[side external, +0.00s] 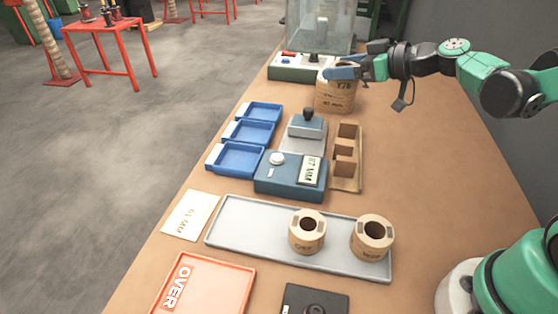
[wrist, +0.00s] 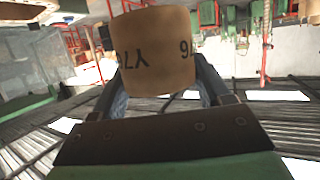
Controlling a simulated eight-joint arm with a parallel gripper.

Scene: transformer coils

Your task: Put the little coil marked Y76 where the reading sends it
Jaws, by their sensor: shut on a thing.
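The tan coil marked Y76 (side external: 336,98) is at the far end of the bench, in front of the green-based device. In the wrist view, the coil (wrist: 153,48) fills the space between the fingers, its marking upside down. My gripper (side external: 345,74) is shut on the coil's upper part; its fingers (wrist: 160,90) flank it. I cannot tell whether the coil's bottom touches the bench. A blue gauge (side external: 290,178) has a display (side external: 312,170) ending in "7 MM"; its first character is unclear. A white card (side external: 191,215) carries a millimetre figure, apparently 81.
A grey tray (side external: 235,236) holds two other coils (side external: 307,231) (side external: 372,238). Three blue bins (side external: 240,157) stand left of the gauge, a wooden rack (side external: 347,157) right. An orange OVER tray (side external: 205,285) and a dark box (side external: 315,299) are in front. A clear enclosure (side external: 319,25) stands behind.

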